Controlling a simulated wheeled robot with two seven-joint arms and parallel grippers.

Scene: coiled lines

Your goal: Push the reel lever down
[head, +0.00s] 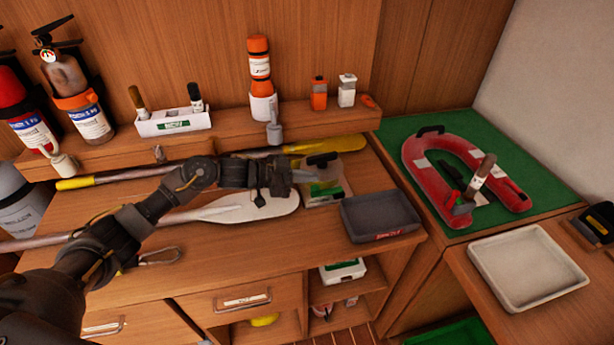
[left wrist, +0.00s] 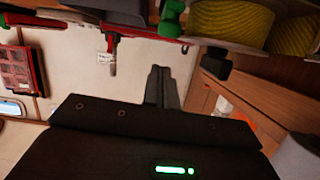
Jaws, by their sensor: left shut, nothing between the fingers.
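My left gripper (head: 303,177) reaches in from the left over the wooden bench, shut and empty. It shows in the left wrist view (left wrist: 160,72) with its dark fingers together. In that view, reels of yellow line (left wrist: 230,24) hang at the top right, to the right of the fingers. A small dark block (left wrist: 216,62) sits just below the nearer reel, apart from the fingers in the picture; I cannot tell whether it is the reel lever. No reel or lever can be made out in the head view. My right gripper is not in view.
A clear box (head: 335,186) with a dark handle stands by the left gripper. A grey tray (head: 385,217) is to its right, and two paddles (head: 250,207) lie on the bench. A red horseshoe float (head: 420,175) and white tray (head: 530,265) are further right.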

